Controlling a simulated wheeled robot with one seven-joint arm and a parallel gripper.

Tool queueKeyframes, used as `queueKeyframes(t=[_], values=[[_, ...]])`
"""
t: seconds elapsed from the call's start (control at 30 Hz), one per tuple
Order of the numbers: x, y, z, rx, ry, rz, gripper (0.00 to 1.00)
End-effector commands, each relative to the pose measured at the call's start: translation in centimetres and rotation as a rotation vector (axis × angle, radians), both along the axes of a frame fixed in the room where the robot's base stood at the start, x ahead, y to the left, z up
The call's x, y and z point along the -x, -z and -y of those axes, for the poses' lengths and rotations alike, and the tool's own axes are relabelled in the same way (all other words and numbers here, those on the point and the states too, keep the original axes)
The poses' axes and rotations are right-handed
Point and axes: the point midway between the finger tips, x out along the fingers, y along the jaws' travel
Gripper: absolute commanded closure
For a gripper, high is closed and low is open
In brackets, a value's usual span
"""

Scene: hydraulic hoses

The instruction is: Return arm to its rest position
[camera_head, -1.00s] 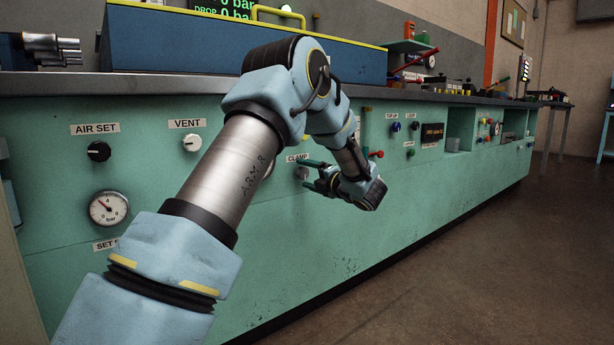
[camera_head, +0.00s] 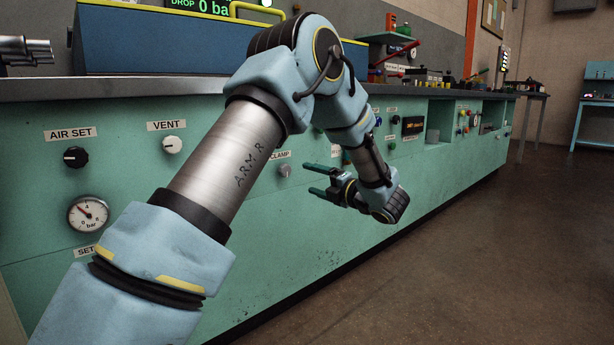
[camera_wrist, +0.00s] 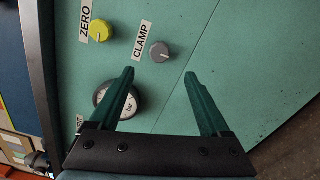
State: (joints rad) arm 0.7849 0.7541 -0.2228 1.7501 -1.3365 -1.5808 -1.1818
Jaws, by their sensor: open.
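My gripper (camera_head: 313,180) is in front of the green bench front, below and to the right of the grey CLAMP knob (camera_head: 285,170) in the head view. Its two green fingers are apart with nothing between them. In the wrist view my gripper (camera_wrist: 165,95) also shows open and empty. The CLAMP knob (camera_wrist: 160,52) shows there beyond the fingertips, apart from them. My arm is bent, with its elbow raised in front of the bench edge.
The bench front (camera_head: 250,240) carries the AIR SET knob (camera_head: 75,157), the VENT knob (camera_head: 172,145) and a pressure gauge (camera_head: 88,214). A blue box (camera_head: 150,45) stands on the worktop. The wrist view shows a yellow ZERO knob (camera_wrist: 100,30). Floor (camera_head: 450,270) on the right is clear.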

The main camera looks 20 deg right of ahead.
Motion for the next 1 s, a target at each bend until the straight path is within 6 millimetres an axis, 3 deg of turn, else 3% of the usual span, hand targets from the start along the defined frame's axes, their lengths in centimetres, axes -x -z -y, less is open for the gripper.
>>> queueKeyframes(t=[0.4, 0.57, 0.7, 0.8, 0.9, 1.0], values=[[0.0, 0.0, 0.0, -0.001, 0.001, -0.001, 0.19], [-1.8, -1.1, -0.9, -0.049, 0.072, -0.049, 0.19], [-4.9, -2.7, -2.9, -0.208, 0.263, -0.178, 0.19], [-5.9, -3.1, -4.9, -0.38, 0.436, -0.304, 0.19], [-5.3, -2.6, -7.4, -0.568, 0.607, -0.438, 0.19], [-3.1, -1.5, -10.7, -0.761, 0.779, -0.584, 0.19]])
